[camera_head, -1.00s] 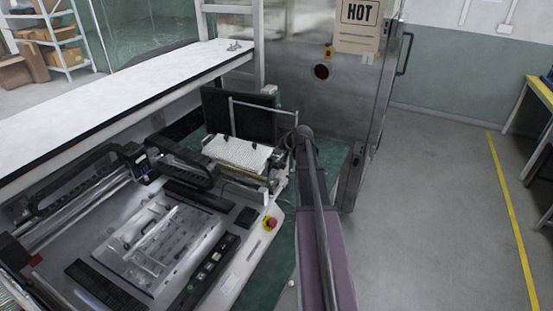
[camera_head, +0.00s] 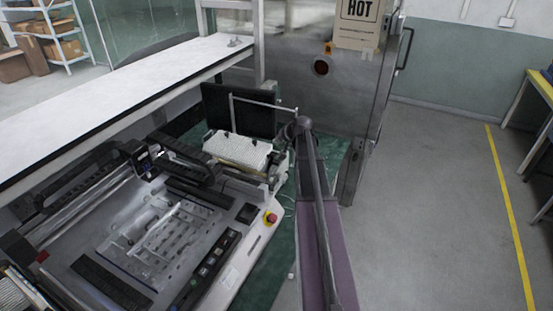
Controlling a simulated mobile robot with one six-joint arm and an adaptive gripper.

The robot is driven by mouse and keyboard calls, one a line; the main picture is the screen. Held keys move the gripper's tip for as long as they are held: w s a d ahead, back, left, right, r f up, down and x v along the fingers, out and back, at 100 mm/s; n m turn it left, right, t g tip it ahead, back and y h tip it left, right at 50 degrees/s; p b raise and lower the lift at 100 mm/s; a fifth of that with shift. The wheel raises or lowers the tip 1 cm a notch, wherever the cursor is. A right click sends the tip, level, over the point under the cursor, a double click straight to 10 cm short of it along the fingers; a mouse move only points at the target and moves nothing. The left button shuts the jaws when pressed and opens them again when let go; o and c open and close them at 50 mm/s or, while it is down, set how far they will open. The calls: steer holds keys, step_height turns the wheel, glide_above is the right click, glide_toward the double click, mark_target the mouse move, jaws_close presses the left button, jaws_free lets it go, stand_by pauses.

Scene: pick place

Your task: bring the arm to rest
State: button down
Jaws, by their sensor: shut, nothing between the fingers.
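My arm (camera_head: 318,210) reaches forward from the bottom middle of the view. Its long dark link runs up to a rounded joint (camera_head: 302,127) near the steel cabinet. My gripper cannot be made out; the end of the arm beyond the joint is hidden or too small to tell. Left of the joint is a white gridded tray (camera_head: 237,149) on a small stand, with a black panel (camera_head: 225,105) behind it. A gap between the joint and the tray is hard to judge.
A flatbed machine (camera_head: 235,262) with a red stop button (camera_head: 270,218) fills the lower left. A white shelf (camera_head: 130,90) runs above it. The steel cabinet (camera_head: 310,70) bears a HOT sign (camera_head: 360,22). The floor (camera_head: 430,190) to the right is clear.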

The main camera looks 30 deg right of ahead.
stand_by(0.4)
steer(key=s+a+f+n+g+y+b, duration=0.1)
steer(key=s+a+f, duration=0.1)
steer(key=a, duration=0.5)
steer(key=s+a+f+n+g, duration=0.1)
steer(key=a+f+g, duration=0.1)
steer(key=a, duration=0.5)
steer(key=s+a+f+n+g+b, duration=0.1)
steer(key=s+a+n+g, duration=0.1)
steer(key=s+a, duration=0.4)
steer(key=s+a+f+n+g+h, duration=0.1)
steer(key=s+a+f+g, duration=0.1)
steer(key=s+a, duration=0.4)
steer(key=s+a+f+n+g+b, duration=0.1)
steer(key=s+a+f+n+g, duration=0.1)
steer(key=s+a, duration=0.5)
steer(key=shift+s+a+f+n+h+b, duration=0.1)
steer(key=shift+a+n+h+b, duration=0.1)
steer(key=shift+a, duration=0.85)
steer(key=shift+a+f+n+h+b, duration=0.1)
steer(key=shift+a+h, duration=0.1)
steer(key=shift+a, duration=0.8)
steer(key=shift+s+a, duration=0.3)
steer(key=shift+s, duration=0.25)
